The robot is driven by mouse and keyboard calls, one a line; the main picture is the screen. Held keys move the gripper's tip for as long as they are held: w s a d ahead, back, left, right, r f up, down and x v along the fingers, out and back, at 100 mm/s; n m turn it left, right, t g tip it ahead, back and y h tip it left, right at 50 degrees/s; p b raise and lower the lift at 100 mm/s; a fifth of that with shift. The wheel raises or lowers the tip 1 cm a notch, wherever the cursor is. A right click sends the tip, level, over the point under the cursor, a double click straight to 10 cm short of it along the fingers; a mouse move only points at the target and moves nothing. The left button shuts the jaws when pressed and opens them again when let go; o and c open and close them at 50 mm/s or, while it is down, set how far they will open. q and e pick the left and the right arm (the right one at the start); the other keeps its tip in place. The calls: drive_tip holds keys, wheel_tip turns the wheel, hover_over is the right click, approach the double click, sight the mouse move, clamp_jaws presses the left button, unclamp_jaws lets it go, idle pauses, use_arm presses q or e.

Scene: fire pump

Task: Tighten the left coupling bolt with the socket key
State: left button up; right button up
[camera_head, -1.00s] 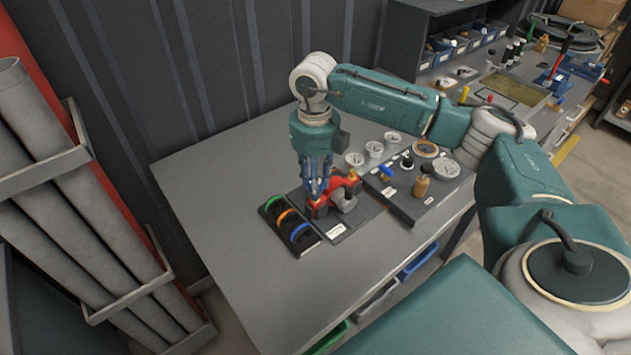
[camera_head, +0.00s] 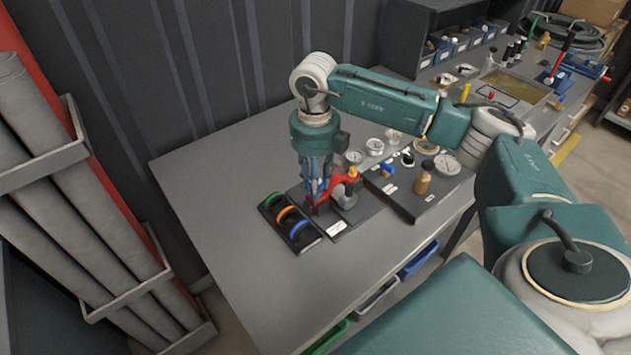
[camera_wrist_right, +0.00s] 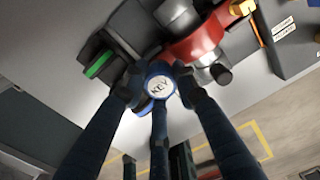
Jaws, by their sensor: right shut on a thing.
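My right gripper (camera_head: 317,198) points straight down over the left part of the red coupling (camera_head: 345,186) on the bench. It is shut on the socket key, whose round blue-rimmed cap marked KEY (camera_wrist_right: 159,88) sits between the fingers in the wrist view. The red coupling also shows in the wrist view (camera_wrist_right: 197,44), just beyond the key. A brass-coloured bolt (camera_head: 353,172) stands on the coupling's right side. The left bolt is hidden by the key and fingers, so I cannot tell how the key sits on it. My left gripper is out of view.
A black rack with green, orange and blue rings (camera_head: 289,222) lies close left of the gripper. A dark panel with gauges and fittings (camera_head: 408,198) lies to the right. The grey bench top (camera_head: 235,260) is clear in front and left. A corrugated wall stands behind.

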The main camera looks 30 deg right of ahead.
idle(0.4)
drive_tip(key=m, duration=0.4)
drive_tip(key=shift+m, duration=0.3)
drive_tip(key=shift+m+p, duration=0.5)
drive_tip(key=shift+m, duration=1.8)
drive_tip(key=m+p, duration=0.1)
drive_tip(key=m, duration=0.1)
drive_tip(key=shift+m, duration=1.3)
